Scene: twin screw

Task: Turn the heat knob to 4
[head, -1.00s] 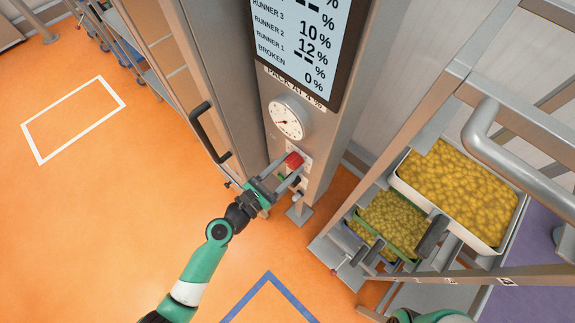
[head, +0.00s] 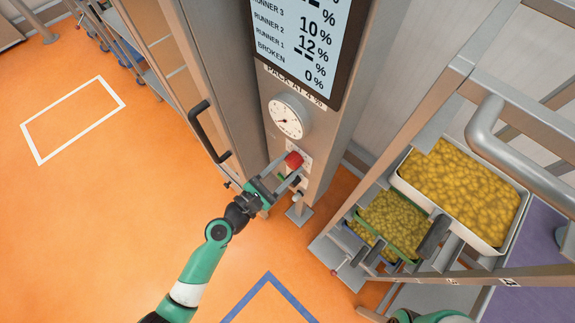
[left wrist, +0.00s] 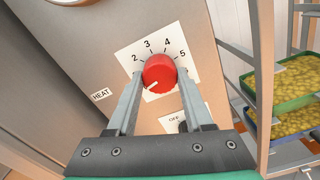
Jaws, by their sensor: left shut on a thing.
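The red heat knob (head: 293,159) sits on a white plate on the front of the steel cabinet, below a round gauge. In the left wrist view the knob (left wrist: 158,72) shows close up, with the numbers 2 to 5 printed around its upper side and a HEAT label (left wrist: 102,95) to the left. A white mark on the knob's face points to the lower left, away from the 4. My left gripper (left wrist: 160,76) is shut on the knob, one finger on each side. The left finger hides part of the plate.
A second control (left wrist: 175,122), marked OFF, sits just below the knob plate. The gauge (head: 286,118) and a display (head: 300,40) are above. A black door handle (head: 208,130) stands out at the left. A rack with trays of yellow pieces (head: 465,185) is at the right.

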